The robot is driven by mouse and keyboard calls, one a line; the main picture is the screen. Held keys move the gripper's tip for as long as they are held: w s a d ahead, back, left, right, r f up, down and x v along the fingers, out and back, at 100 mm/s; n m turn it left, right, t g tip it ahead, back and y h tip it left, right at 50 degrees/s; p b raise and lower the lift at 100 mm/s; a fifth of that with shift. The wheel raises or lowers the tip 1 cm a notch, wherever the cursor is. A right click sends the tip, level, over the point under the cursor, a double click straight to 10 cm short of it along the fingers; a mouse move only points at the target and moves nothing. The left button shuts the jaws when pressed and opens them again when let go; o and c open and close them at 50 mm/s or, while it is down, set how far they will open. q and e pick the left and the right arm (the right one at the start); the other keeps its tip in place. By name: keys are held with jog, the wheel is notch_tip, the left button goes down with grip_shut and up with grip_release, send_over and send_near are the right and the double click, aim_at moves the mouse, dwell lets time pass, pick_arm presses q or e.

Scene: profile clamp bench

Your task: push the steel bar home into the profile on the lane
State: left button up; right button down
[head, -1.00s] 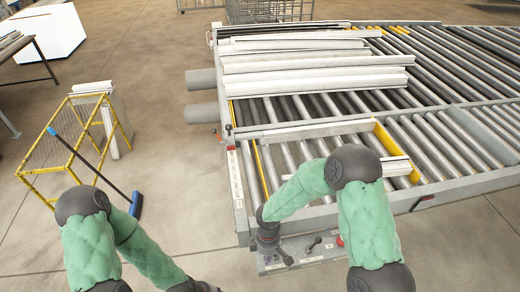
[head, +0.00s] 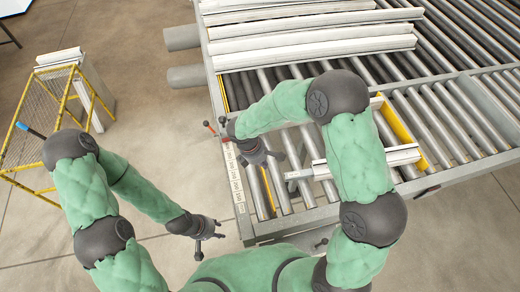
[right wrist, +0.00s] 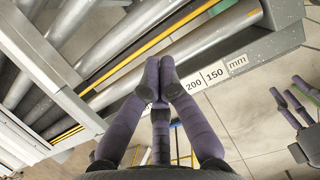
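The white profile (head: 400,156) lies across the rollers of the near lane, and my right arm covers its middle. A grey piece (head: 300,175) shows at its left end; it looks like the steel bar, but how far it sits inside is hidden. A long grey piece (right wrist: 50,75) also runs at the left of the right wrist view. My left gripper (head: 212,228) is off the lane, fingers spread, empty.
A scale strip (head: 236,178) with numbers runs along the lane's left rail. A yellow stop (head: 400,125) stands beyond the profile. Several white profiles (head: 310,38) lie stacked on the far rollers. A yellow cage stand (head: 45,100) is at the left; floor between is free.

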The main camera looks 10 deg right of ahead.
jog(key=b+x, duration=0.6)
jog(key=x, duration=0.2)
jog(key=shift+f, duration=0.2)
jog(key=shift+s+d, duration=0.1)
jog(key=shift+d, duration=0.15)
dwell(1.2)
jog(key=shift+s+d+b, duration=0.3)
jog(key=shift+s+d, duration=0.1)
jog(key=shift+d, duration=0.45)
jog(key=shift+f, duration=0.1)
jog(key=shift+b+x, duration=2)
jog(key=shift+x, duration=0.3)
